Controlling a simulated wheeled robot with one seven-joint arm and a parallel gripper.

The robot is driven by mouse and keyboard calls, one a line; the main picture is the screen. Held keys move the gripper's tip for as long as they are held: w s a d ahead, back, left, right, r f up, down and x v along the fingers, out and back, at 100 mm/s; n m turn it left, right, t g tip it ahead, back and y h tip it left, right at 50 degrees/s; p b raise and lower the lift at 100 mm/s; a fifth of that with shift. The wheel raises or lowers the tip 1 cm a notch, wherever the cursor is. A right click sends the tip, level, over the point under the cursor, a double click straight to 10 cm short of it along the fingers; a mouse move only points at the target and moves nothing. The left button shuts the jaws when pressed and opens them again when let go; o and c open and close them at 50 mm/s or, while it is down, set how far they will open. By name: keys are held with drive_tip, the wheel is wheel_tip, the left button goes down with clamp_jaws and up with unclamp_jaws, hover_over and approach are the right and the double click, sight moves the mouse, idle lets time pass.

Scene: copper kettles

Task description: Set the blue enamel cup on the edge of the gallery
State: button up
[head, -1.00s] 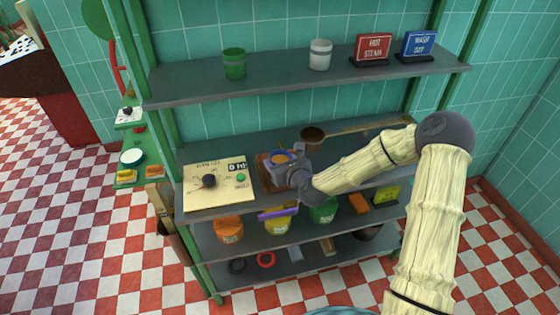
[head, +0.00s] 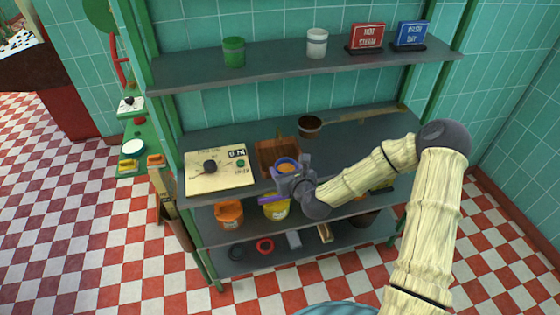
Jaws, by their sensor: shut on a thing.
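A blue cup (head: 286,168) with an orange-brown inside is in my gripper (head: 290,176), at the front of the middle shelf (head: 360,140). My gripper is shut on it, and the gripper and wrist hide much of its side. The cup looks upright, just in front of a brown wooden box (head: 268,150). I cannot tell whether its base touches anything. No part of the shelving is clearly marked as the gallery.
A cream panel with knobs (head: 218,172) lies left of the box, and a dark brown pot (head: 309,126) stands behind it. The upper shelf holds a green cup (head: 234,52), a white cup (head: 316,43) and two signs. Orange (head: 229,214) and yellow (head: 276,207) buckets are below.

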drive_tip(key=s+d+f+m+h, duration=0.1)
drive_tip(key=s+d+f, duration=0.3)
drive_tip(key=d+f, duration=0.1)
drive_tip(key=s+d+f+m+h, duration=0.2)
drive_tip(key=s+d+f, duration=0.2)
drive_tip(key=f, duration=0.4)
drive_tip(key=s+d+f+m+t+h, duration=0.1)
drive_tip(key=s+d+f+h, duration=0.1)
drive_tip(key=s+d+f, duration=0.2)
wheel_tip(320, 180, down, 4)
drive_tip(key=shift+d+r+m, duration=0.25)
drive_tip(key=shift+d+m, duration=0.05)
drive_tip(key=shift+d, duration=0.85)
drive_tip(key=shift+s, duration=0.1)
